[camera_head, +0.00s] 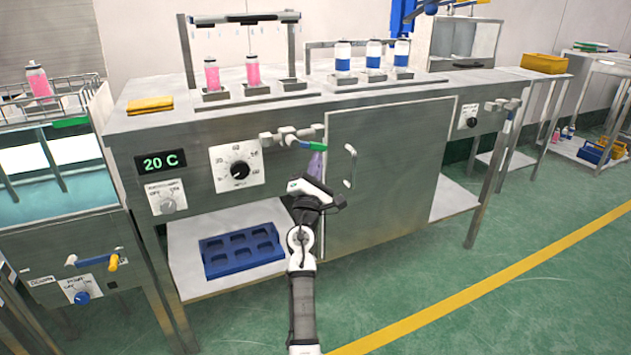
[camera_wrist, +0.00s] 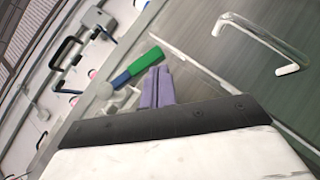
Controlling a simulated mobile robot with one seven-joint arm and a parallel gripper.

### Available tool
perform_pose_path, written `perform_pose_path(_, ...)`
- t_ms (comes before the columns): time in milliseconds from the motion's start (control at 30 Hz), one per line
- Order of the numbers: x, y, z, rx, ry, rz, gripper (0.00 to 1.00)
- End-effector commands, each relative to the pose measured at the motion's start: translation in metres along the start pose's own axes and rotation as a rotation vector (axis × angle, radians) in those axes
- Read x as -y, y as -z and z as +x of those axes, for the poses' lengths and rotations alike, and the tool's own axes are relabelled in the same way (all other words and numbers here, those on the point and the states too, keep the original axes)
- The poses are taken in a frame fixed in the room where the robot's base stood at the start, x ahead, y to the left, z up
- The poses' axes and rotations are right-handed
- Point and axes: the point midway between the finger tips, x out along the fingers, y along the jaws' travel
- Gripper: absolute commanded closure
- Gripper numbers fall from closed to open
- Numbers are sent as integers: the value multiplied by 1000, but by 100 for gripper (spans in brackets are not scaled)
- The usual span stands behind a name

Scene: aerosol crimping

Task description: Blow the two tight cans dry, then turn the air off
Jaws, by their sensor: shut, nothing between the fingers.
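Two pink cans with white tops, the left one (camera_head: 212,76) and the right one (camera_head: 252,71), stand upright in holders under an overhead frame (camera_head: 245,18). Three blue-and-white cans (camera_head: 343,58) stand in holders further right. The pictures do not tell which cans are tight. A valve handle (camera_head: 318,147), green-tipped and blue, sticks out to the right from a pipe valve on the bench front. It also shows in the wrist view (camera_wrist: 145,62). My gripper (camera_head: 317,155) has its purple fingers shut and empty, just below the handle; contact is unclear. The fingers show in the wrist view (camera_wrist: 157,82).
A cabinet door handle (camera_head: 350,166) protrudes right of my gripper. A dial (camera_head: 239,168) and a "20 C" display (camera_head: 161,162) are to the left. A blue tray (camera_head: 241,251) lies on the lower shelf. Another pink can (camera_head: 38,81) stands in the basket over the water tank.

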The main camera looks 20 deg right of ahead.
Motion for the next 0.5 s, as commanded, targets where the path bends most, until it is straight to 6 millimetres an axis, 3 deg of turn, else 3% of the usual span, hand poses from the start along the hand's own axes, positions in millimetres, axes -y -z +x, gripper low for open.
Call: perform_pose_path(500,-2,-18,17,3,3,1,100)
